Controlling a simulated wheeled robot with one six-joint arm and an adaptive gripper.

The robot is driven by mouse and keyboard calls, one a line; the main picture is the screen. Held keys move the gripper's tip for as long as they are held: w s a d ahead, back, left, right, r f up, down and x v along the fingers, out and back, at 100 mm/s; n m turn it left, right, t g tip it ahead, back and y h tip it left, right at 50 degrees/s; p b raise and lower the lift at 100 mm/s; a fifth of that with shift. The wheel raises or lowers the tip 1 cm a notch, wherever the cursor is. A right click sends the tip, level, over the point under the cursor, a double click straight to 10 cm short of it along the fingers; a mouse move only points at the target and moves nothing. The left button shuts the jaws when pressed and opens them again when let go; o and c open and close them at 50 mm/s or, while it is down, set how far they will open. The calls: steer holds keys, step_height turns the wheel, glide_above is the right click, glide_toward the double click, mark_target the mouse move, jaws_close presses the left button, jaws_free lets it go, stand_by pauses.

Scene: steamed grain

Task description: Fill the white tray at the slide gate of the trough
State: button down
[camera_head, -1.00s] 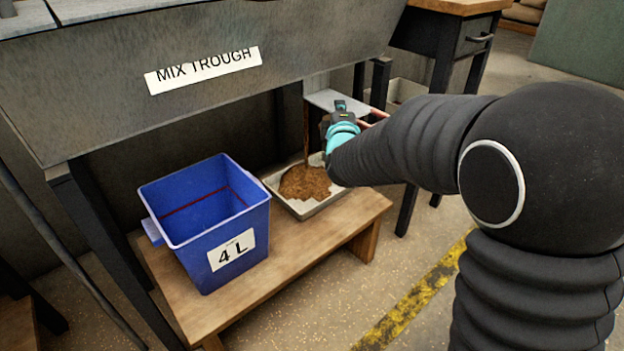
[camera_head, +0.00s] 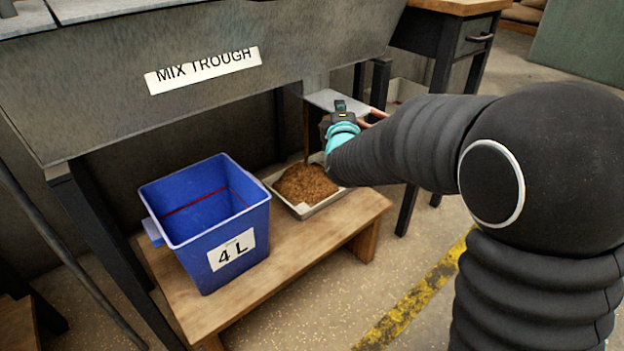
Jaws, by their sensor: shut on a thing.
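The white tray (camera_head: 303,211) sits on the wooden bench below the trough. A brown heap of grain (camera_head: 305,183) covers most of its floor, with the pale rim showing around it. A thin brown stream (camera_head: 306,140) falls from under the trough into the heap. The mix trough (camera_head: 110,90) fills the upper left. A grey plate of the slide gate (camera_head: 326,98) sticks out at the trough's right end. My gripper (camera_head: 338,112) is shut at this gate, just above and right of the tray. The gripped part and the tray's right back corner are hidden behind my arm.
A blue bin marked 4 L (camera_head: 205,222) stands on the bench (camera_head: 285,255) close to the tray's left. A dark-legged wooden table (camera_head: 440,30) stands behind my arm. The floor right of the bench is clear, with a yellow line (camera_head: 420,300).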

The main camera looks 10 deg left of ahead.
mark_target(325, 103)
steer(key=shift+a, duration=0.15)
steer(key=shift+w+a+p, duration=0.9)
steer(key=shift+w+a, duration=0.45)
steer(key=shift+a, duration=0.3)
steer(key=shift+a, duration=0.15)
steer(key=c, duration=1.3)
jaws_free()
steer(key=shift+a, duration=0.15)
steer(key=shift+o, duration=0.3)
